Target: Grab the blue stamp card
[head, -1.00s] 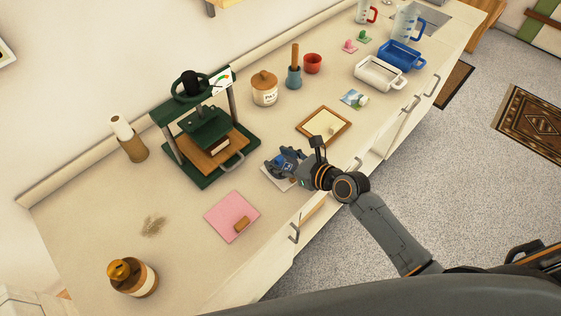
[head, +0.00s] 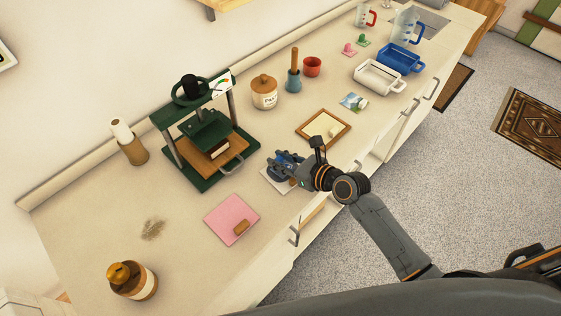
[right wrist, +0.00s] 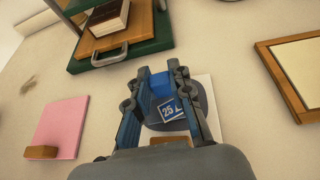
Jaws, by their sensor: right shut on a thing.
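The blue stamp card (right wrist: 173,111) shows in the right wrist view between my fingers as a blue patch marked "25" with a white edge, over a pale sheet. A plain blue piece also shows between the fingertips; I cannot tell whether it is part of the card. My right gripper (head: 283,163) is shut on the card at the counter's front edge; in the right wrist view its fingers (right wrist: 160,90) stand on both sides of the blue. The fingers hide much of the card in the head view. My left gripper is not in view.
A pink sheet (head: 228,213) with a wooden block lies to the left. A green press (head: 190,165) stands behind. A wood-framed board (head: 312,121) lies to the right. A picture card (head: 353,102) and white tray (head: 362,80) are further right.

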